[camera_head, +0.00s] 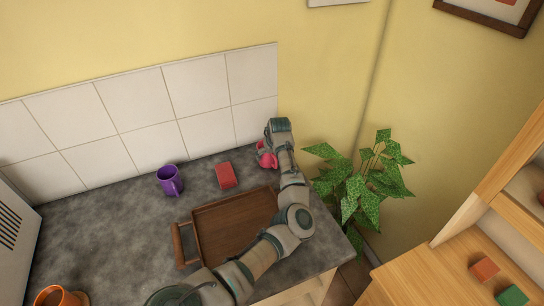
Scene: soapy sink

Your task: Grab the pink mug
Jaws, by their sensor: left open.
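The pink mug (268,161) stands at the back right of the grey counter, close to the tiled wall. My left arm reaches over the counter from the bottom of the view, and its left gripper (265,146) is right at the mug. The gripper is open. The wrist and forearm cover part of the mug, so I cannot tell whether the fingers touch it or sit around it. My right gripper is not in view.
A brown wooden tray (205,218) lies on the counter, partly under my arm. A red block-like item (225,175) and a purple mug (168,181) stand left of the pink mug. An orange mug (57,297) is at bottom left. A plant (362,190) stands right of the counter.

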